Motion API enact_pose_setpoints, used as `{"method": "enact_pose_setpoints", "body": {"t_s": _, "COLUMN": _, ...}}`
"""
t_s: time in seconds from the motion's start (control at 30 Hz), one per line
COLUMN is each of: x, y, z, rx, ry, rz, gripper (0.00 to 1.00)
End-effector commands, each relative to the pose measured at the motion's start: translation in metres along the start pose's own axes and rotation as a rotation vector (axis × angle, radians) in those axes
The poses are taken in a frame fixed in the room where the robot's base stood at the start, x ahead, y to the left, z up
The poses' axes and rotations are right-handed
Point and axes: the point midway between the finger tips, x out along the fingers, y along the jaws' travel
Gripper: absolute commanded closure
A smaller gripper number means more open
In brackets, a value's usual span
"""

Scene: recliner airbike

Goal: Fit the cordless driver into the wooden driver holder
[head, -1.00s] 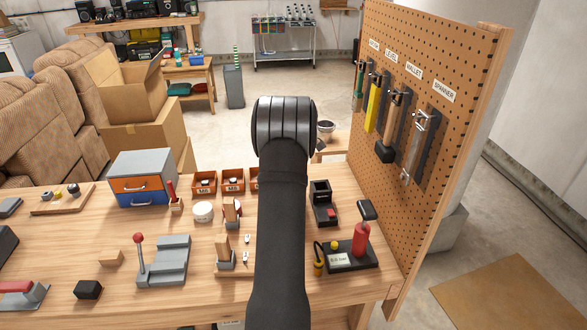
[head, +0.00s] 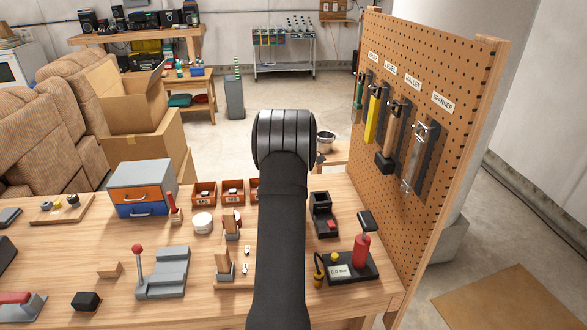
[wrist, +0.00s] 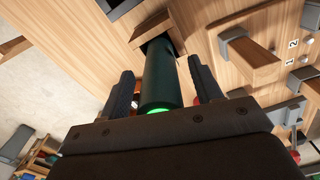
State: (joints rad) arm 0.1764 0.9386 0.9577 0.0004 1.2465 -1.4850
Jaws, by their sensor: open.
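In the wrist view, the cordless driver (wrist: 161,82) shows as a dark green cylinder with a bright green glow at its near end. Its far end meets the dark opening of the wooden driver holder (wrist: 150,25); how deep it sits I cannot tell. My gripper (wrist: 163,76) is open, with one finger on each side of the driver. A gap shows beside the left finger, and the right finger is close to the driver. In the head view my own arm hides the gripper, driver and holder.
A wooden block with a grey bracket (wrist: 252,58) stands right of the holder in the wrist view. In the head view, a grey stepped block with a red-knobbed lever (head: 163,272), a blue-orange drawer box (head: 141,188) and a pegboard of tools (head: 435,75) surround my arm.

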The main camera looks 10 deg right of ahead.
Motion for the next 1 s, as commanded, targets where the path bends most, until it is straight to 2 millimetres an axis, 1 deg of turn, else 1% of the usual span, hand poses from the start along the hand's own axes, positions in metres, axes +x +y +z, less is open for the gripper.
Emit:
{"method": "enact_pose_setpoints", "body": {"t_s": 0.17, "x": -0.031, "y": 0.001, "z": 0.0, "rx": 0.0, "ry": 0.0, "rz": 0.005, "gripper": 0.41}}
{"method": "enact_pose_setpoints", "body": {"t_s": 0.4, "x": -0.09, "y": 0.001, "z": 0.0, "rx": 0.0, "ry": 0.001, "rz": 0.006, "gripper": 0.41}}
{"method": "enact_pose_setpoints", "body": {"t_s": 0.6, "x": -0.135, "y": 0.001, "z": 0.0, "rx": 0.0, "ry": 0.0, "rz": 0.006, "gripper": 0.41}}
{"method": "enact_pose_setpoints", "body": {"t_s": 0.7, "x": -0.152, "y": 0.001, "z": 0.0, "rx": 0.0, "ry": 0.0, "rz": 0.004, "gripper": 0.41}}
{"method": "enact_pose_setpoints", "body": {"t_s": 0.8, "x": -0.162, "y": 0.0, "z": 0.0, "rx": 0.0, "ry": 0.0, "rz": 0.003, "gripper": 0.41}}
{"method": "enact_pose_setpoints", "body": {"t_s": 1.0, "x": -0.17, "y": 0.0, "z": 0.0, "rx": 0.0, "ry": 0.0, "rz": 0.002, "gripper": 0.41}}
